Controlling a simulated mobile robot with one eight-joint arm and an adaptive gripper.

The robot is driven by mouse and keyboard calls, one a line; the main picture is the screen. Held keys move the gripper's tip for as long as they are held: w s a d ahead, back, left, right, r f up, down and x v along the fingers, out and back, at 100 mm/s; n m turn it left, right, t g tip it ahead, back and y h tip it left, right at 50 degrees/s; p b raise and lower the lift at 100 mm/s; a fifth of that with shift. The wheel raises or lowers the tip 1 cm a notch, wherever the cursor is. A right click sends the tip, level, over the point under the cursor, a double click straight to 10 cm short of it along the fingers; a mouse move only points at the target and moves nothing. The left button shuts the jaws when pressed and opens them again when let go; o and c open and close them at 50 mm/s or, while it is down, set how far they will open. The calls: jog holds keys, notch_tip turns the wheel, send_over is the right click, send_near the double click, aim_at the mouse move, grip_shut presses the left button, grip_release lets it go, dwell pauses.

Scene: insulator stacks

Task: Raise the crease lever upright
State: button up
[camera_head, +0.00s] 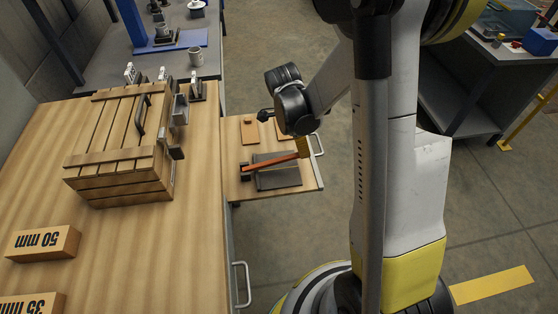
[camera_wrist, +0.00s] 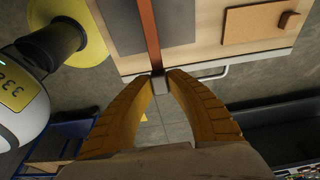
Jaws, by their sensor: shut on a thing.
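The crease lever (camera_head: 272,163) is a long orange-red bar with a dark pivot block at its left end. It lies low, nearly flat, across a dark grey plate (camera_head: 278,178) on a pull-out wooden board. In the wrist view the lever (camera_wrist: 149,30) runs from the top edge down to a grey end piece. My gripper (camera_head: 303,147) is at the lever's free right end. In the wrist view both yellow fingers of my gripper (camera_wrist: 160,79) close on that grey end.
The board (camera_head: 233,185) sticks out from the bench, with a metal handle (camera_head: 318,145) at its outer edge. A small orange-brown block (camera_head: 249,130) lies on it. A wooden crate (camera_head: 118,145) and marked blocks (camera_head: 42,243) sit on the bench. Open floor surrounds the board's outer side.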

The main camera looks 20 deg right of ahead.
aim_at(287, 157)
jog(key=shift+a+r, duration=0.1)
jog(key=shift+r, duration=0.1)
jog(key=shift+w+a+r+p, duration=0.1)
jog(key=shift+a+r+p, duration=0.25)
jog(key=shift+r, duration=0.2)
jog(key=shift+w+a+r+p, duration=0.1)
jog(key=shift+a+r+p, duration=0.1)
jog(key=shift+r+p, duration=0.3)
jog(key=shift+r, duration=0.1)
jog(key=shift+w+a+r+p, duration=0.1)
jog(key=shift+a+r+p, duration=0.4)
jog(key=shift+r, duration=0.25)
jog(key=shift+a+r, duration=0.2)
jog(key=shift+r, duration=0.1)
jog(key=shift+w, duration=0.1)
jog(key=shift+w+a+r+p, duration=0.2)
jog(key=shift+a+r+p, duration=0.55)
jog(key=shift+r+p, duration=0.15)
jog(key=shift+a, duration=0.1)
jog(key=shift+r, duration=0.1)
